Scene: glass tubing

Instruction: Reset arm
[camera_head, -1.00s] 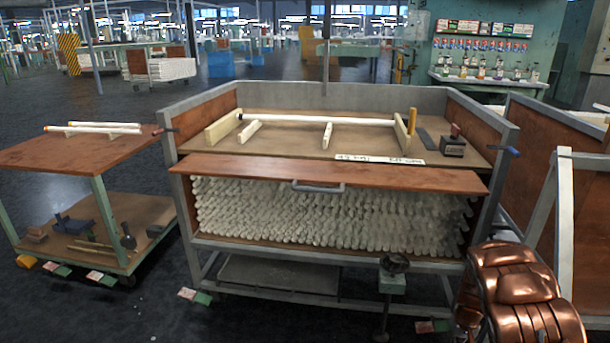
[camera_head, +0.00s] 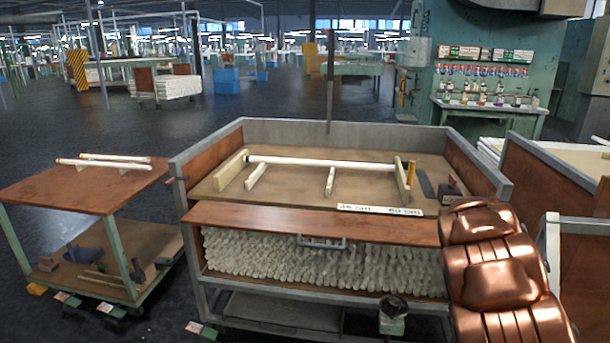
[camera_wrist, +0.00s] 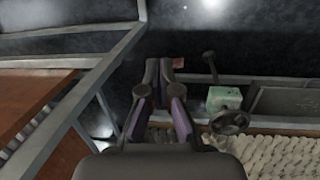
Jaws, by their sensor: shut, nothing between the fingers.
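My gripper (camera_wrist: 165,72) shows in the wrist view, its two dark fingers drawn together with nothing held between them. It is over the floor beside the frame of a grey metal cart, with the cart's stacked tubes at lower right. In the head view a copper-coloured part of my arm (camera_head: 497,262) is at the right, in front of the cart's right corner. The gripper itself does not show in the head view. A long white tube (camera_head: 320,163) lies across wooden supports on the cart top (camera_head: 290,190).
A wooden flap (camera_head: 315,221) fronts the cart above stacked white tubes. A green block with a black handwheel (camera_head: 393,315) is low on its front; the wrist view shows it too (camera_wrist: 225,98). A brown table (camera_head: 85,186) stands left. Another cart (camera_head: 555,175) is close at right.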

